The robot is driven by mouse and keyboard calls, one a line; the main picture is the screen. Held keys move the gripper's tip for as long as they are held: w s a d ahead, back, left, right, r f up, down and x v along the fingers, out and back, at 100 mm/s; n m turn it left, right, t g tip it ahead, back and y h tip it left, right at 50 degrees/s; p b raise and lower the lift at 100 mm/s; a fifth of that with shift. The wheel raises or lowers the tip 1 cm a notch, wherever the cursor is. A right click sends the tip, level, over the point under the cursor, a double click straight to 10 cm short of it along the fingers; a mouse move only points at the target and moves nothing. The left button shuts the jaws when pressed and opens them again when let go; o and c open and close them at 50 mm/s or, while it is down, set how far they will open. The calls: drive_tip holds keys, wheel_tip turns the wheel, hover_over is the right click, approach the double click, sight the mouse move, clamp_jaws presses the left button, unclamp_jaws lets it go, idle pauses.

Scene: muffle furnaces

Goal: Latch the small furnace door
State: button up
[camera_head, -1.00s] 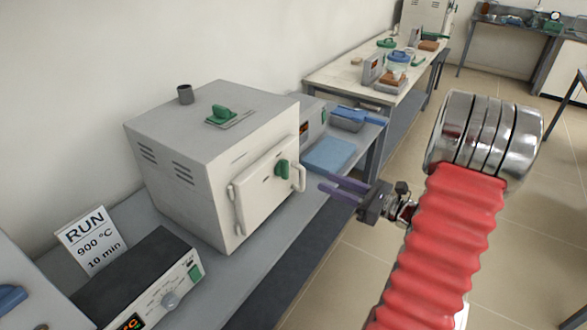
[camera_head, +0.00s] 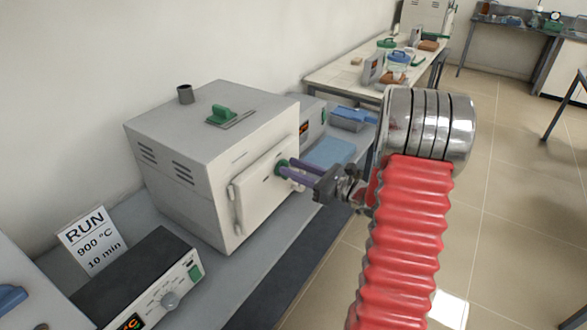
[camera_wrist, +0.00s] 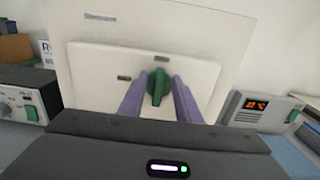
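The small furnace (camera_head: 205,150) stands on the bench with its white door (camera_head: 257,200) closed against the front. A green latch knob (camera_wrist: 158,88) sits on the door and looks roughly upright in the wrist view. My gripper (camera_head: 287,168) is at the door, its two purple fingers (camera_wrist: 183,100) open on either side of the knob. In the wrist view a narrow gap shows between the knob and the fingers, so I see no firm grip. The fingers partly hide the knob and the door handle in the head view.
A control box (camera_head: 150,280) and a RUN 900 °C 10 min sign (camera_head: 88,240) stand at left. A blue pad (camera_head: 330,152) and a display unit (camera_wrist: 262,108) are right of the furnace.

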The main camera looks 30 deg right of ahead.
drive_tip(key=shift+w+a, duration=0.1)
drive_tip(key=shift+w, duration=0.15)
drive_tip(key=shift+c, duration=0.5)
clamp_jaws()
